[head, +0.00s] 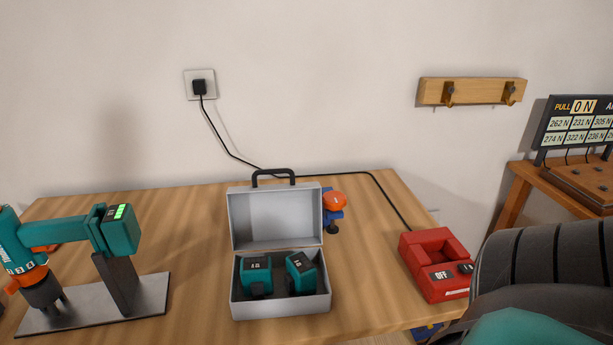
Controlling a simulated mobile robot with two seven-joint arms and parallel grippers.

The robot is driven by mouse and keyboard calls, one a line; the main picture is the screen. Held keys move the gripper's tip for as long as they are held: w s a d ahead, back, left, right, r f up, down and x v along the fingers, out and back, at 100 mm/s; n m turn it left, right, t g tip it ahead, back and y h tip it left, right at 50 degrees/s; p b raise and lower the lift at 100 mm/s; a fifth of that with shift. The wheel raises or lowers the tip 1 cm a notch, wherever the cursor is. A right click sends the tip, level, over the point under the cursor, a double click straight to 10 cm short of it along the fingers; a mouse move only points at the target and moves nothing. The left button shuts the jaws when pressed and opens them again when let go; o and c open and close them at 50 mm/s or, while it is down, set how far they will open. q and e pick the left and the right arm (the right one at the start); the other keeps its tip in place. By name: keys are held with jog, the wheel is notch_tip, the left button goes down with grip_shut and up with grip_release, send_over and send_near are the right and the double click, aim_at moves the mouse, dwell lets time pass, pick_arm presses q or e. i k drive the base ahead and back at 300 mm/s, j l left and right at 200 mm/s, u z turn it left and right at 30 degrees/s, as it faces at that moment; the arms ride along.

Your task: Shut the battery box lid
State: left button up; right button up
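The grey battery box (280,307) stands on the wooden table at the middle. Its lid (275,219) is raised and leans up at the back, with a dark handle (273,175) at the top edge. Two teal batteries sit side by side in the box, a left one (256,272) and a right one (300,270) that is turned at an angle. Neither of my grippers shows in the head view, and nothing is touching the lid.
A teal drill (60,231) rests on a stand with a metal plate (130,302) at left. A red charger (428,275) marked OFF is at right, its cable running to a wall socket (200,84). An orange-topped blue item (334,202) is just right of the lid.

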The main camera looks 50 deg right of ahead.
aim_at(286, 216)
jog(key=i+l+z, duration=0.1)
jog(key=z, duration=1.15)
jog(key=k+l+u, duration=0.15)
jog(key=i+l, duration=0.05)
